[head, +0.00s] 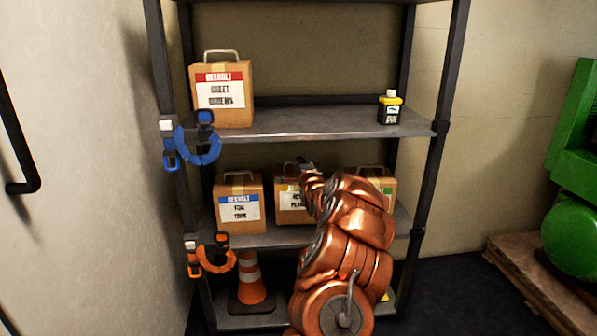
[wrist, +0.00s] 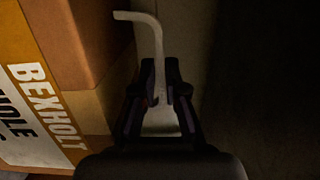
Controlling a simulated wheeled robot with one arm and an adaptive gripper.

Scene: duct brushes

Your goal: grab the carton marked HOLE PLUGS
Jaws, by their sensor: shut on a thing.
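The HOLE PLUGS carton (head: 289,205) is the middle of three cardboard cartons on the middle shelf in the head view. It has a yellow band and a white label, partly covered by my arm. In the wrist view the carton (wrist: 88,45) fills the left side, with "BEXHOLT" and "HOLE" readable sideways. Its pale metal handle (wrist: 152,32) runs between my fingers. My gripper (wrist: 160,88) is shut on this handle. In the head view my gripper (head: 304,164) is at the carton's top, mostly hidden by my arm. I cannot tell whether the carton is clear of the shelf.
A blue-banded carton (head: 239,204) stands to the left and a green-banded carton (head: 377,187) to the right, close by. A red-banded carton (head: 221,95) and a small black-and-yellow bottle (head: 390,108) stand on the shelf above. Clamps (head: 198,145) hang on the left post.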

